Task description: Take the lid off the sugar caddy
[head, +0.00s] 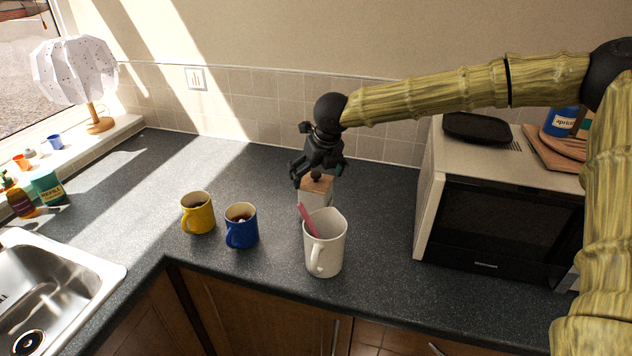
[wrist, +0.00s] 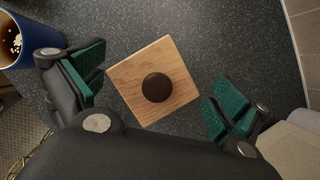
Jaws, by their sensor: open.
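The sugar caddy (head: 315,198) stands on the dark worktop behind the white jug, which hides its lower part in the head view. Its wooden lid (head: 318,184) is on top; in the wrist view the square lid (wrist: 126,79) shows a round dark knob (wrist: 157,87) at its middle. My gripper (head: 318,172) is just above the lid. In the wrist view my gripper (wrist: 153,88) is open, its green-padded fingers on either side of the lid and knob, touching neither as far as I can see.
A white jug (head: 325,250) with a red-handled utensil stands just in front of the caddy. A blue mug (head: 241,232) and a yellow mug (head: 197,215) stand to the left. A microwave (head: 500,222) is on the right, a sink (head: 50,285) at far left. The worktop behind the mugs is clear.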

